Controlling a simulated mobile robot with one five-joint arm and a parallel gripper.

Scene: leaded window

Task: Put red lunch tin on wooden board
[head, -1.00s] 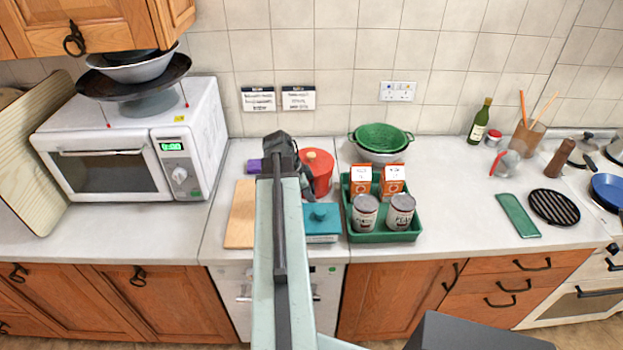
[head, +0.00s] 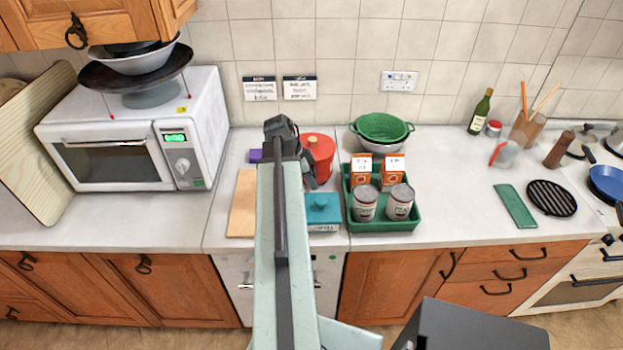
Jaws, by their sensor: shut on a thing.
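The red lunch tin (head: 322,150) is a round red tin with a lid, towards the back of the counter in the head view. My gripper (head: 308,170) is at its left front side and shut on it. The arm covers part of the jaws and the tin's lower left. I cannot tell whether the tin's base touches the counter. The wooden board (head: 242,205) lies flat on the counter, left of my arm and nearer the front edge. My arm hides its right side. The part of the board that shows is bare.
A teal tin (head: 322,209) stands right of my arm, in front of the red one. A green tray (head: 385,226) with cans and cartons is to its right. A purple item (head: 255,155) lies behind the board. A microwave (head: 120,150) stands at the left.

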